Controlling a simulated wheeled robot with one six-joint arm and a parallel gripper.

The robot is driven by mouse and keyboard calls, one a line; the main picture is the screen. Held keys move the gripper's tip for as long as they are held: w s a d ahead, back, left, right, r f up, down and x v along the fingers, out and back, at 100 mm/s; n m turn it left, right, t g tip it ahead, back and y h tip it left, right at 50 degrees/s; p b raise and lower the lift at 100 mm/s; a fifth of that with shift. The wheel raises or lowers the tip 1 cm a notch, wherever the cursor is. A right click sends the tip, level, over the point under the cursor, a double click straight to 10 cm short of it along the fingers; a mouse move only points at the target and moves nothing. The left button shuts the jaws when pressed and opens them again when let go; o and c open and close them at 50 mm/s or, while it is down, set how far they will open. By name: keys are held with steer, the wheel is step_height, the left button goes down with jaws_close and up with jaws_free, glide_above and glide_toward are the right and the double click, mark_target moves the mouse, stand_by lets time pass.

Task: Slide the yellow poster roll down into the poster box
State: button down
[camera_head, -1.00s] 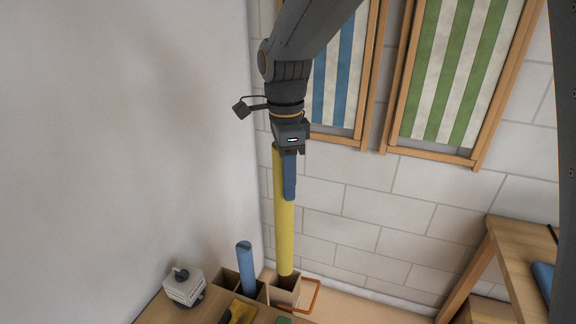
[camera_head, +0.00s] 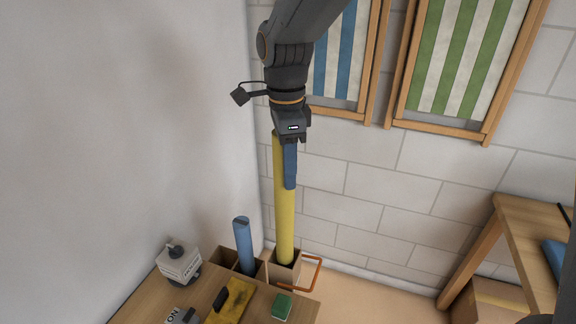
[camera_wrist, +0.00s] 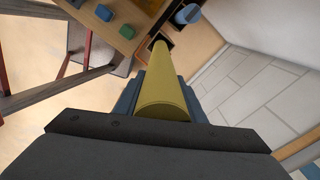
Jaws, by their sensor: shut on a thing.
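The long yellow poster roll (camera_head: 284,215) hangs nearly upright below my gripper (camera_head: 288,170). The blue fingers are shut on its upper part. Its lower end appears to be in the mouth of the right-hand compartment of the brown poster box (camera_head: 283,274); how deep it sits I cannot tell. A blue roll (camera_head: 244,245) stands in the compartment to its left. In the wrist view, the yellow roll (camera_wrist: 163,90) runs away from between the gripper fingers (camera_wrist: 160,98) toward the dark box opening, with the blue roll (camera_wrist: 187,14) beside it.
The wooden table (camera_head: 150,303) carries a white device (camera_head: 180,262), a yellow item (camera_head: 232,300) and a green block (camera_head: 282,306). An orange frame (camera_head: 319,272) is right of the box. Striped framed panels (camera_head: 445,60) hang behind, and another wooden table (camera_head: 515,225) stands at right.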

mark_target(287, 219)
steer(key=shift+f+b, duration=4.8)
steer(key=shift+f, duration=6.9)
steer(key=c, duration=1.1)
jaws_free()
step_height(287, 219, up, 8)
steer(key=shift+f+b, duration=0.1)
steer(key=shift+b, duration=0.3)
